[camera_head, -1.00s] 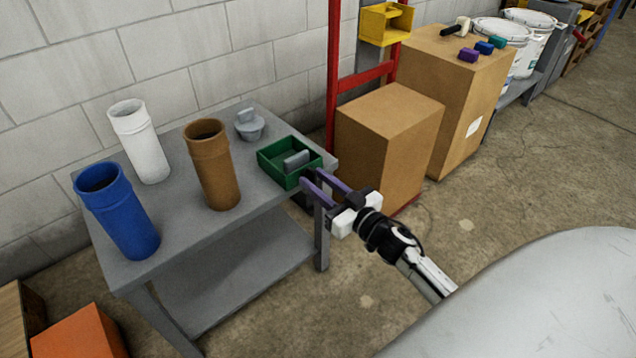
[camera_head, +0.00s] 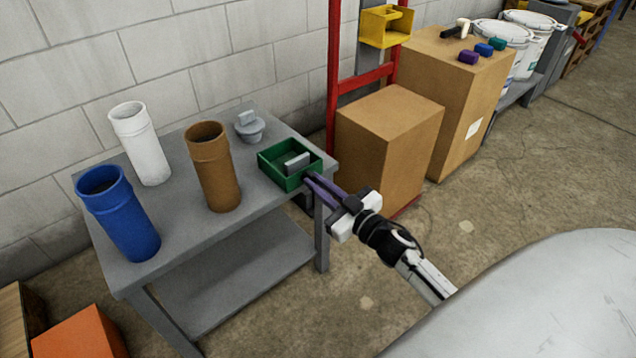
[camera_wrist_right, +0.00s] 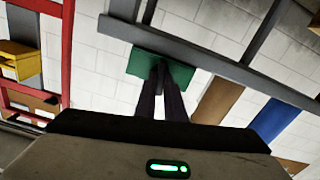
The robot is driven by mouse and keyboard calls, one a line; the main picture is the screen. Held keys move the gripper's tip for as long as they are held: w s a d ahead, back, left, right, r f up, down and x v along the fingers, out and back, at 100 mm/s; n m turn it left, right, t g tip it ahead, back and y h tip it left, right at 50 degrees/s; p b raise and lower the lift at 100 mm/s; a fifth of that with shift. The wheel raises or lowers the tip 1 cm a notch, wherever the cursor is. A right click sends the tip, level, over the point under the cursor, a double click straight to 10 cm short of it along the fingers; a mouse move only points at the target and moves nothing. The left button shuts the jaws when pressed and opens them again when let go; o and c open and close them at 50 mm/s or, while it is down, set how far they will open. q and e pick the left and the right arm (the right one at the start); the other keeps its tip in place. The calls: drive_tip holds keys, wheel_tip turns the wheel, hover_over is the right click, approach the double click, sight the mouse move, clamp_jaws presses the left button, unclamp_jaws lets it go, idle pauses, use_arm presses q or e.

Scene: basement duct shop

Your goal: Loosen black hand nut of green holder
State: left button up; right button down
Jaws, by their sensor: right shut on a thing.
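The green holder (camera_head: 273,172) is an open box at the right corner of the grey table, with a grey block inside. Its green underside (camera_wrist_right: 183,74) shows in the right wrist view, seen from below. My right gripper (camera_head: 311,180) reaches its purple fingers to the holder's near side at the table edge. In the right wrist view the fingers (camera_wrist_right: 160,70) close together just under the green holder, shut on the black hand nut. The nut is mostly hidden between the dark fingertips. My left gripper is not in view.
The grey table (camera_head: 180,240) also bears a blue tube (camera_head: 125,220), a white tube (camera_head: 143,150), a brown tube (camera_head: 215,175) and a grey plug (camera_head: 250,130). Cardboard boxes (camera_head: 380,150) and a red frame (camera_head: 334,80) stand just right of the table.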

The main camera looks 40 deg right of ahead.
use_arm(q)
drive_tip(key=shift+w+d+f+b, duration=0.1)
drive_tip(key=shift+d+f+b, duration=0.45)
drive_tip(key=shift+b, duration=0.25)
use_arm(e)
drive_tip(key=n, duration=1.5)
drive_tip(key=shift+a+f+n, duration=0.25)
drive_tip(key=shift+f+n, duration=0.05)
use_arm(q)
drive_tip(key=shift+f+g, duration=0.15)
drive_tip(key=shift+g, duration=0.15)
use_arm(e)
drive_tip(key=c, duration=1.8)
unclamp_jaws()
drive_tip(key=shift+c, duration=0.2)
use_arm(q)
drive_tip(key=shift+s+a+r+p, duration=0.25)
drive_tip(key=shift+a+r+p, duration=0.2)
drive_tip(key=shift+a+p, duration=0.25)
use_arm(e)
drive_tip(key=s, duration=1)
drive_tip(key=shift+s+d, duration=0.2)
drive_tip(key=shift+d, duration=0.2)
